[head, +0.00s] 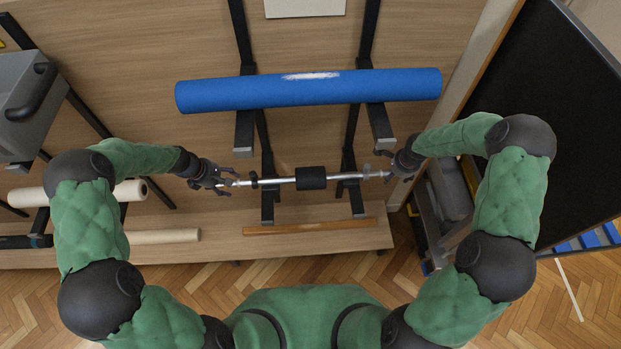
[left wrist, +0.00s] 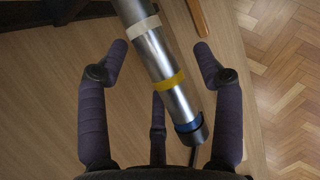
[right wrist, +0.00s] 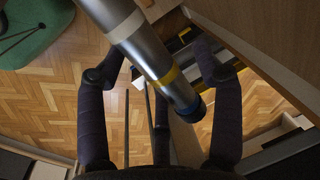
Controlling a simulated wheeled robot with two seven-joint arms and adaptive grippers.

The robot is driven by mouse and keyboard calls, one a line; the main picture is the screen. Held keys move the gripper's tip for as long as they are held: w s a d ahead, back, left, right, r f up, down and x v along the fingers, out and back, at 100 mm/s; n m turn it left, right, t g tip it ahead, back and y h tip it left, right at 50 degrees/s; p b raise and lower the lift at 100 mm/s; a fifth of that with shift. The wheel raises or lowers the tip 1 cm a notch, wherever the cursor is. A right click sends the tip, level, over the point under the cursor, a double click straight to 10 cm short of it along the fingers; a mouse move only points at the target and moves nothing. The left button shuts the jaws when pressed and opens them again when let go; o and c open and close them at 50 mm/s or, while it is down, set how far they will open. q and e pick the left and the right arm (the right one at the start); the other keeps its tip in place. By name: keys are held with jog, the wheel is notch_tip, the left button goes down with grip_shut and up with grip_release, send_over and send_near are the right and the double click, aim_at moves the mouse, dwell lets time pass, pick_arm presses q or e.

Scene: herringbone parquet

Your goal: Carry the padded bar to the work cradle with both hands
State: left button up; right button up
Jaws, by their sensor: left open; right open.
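The padded bar (head: 346,176) is a thin silver bar with a black pad (head: 311,178) around its middle. It lies roughly level across two lower black wall brackets (head: 268,205). My left gripper (head: 229,181) is open at its left end. In the left wrist view the bar end (left wrist: 155,50), with white, yellow and blue bands, lies between the spread fingers. My right gripper (head: 384,172) is open at its right end. In the right wrist view that banded end (right wrist: 140,45) also lies between spread fingers. I cannot tell which support is the work cradle.
A large blue roll (head: 380,86) rests on higher brackets just above the bar. A wooden strip (head: 310,227) lies below it. Pale rolls (head: 165,236) and a grey case (head: 32,100) are at left. A dark panel (head: 545,90) and a grey cart (head: 450,190) are at right.

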pick_arm(q)
jog(key=shift+d+f, duration=0.1)
jog(key=shift+f, duration=0.1)
pick_arm(e)
jog(key=shift+f, duration=0.15)
pick_arm(q)
grip_shut()
pick_arm(e)
grip_shut()
pick_arm(q)
jog(key=shift+w+r, duration=0.1)
jog(key=shift+r, duration=0.1)
pick_arm(e)
jog(key=shift+w, duration=0.15)
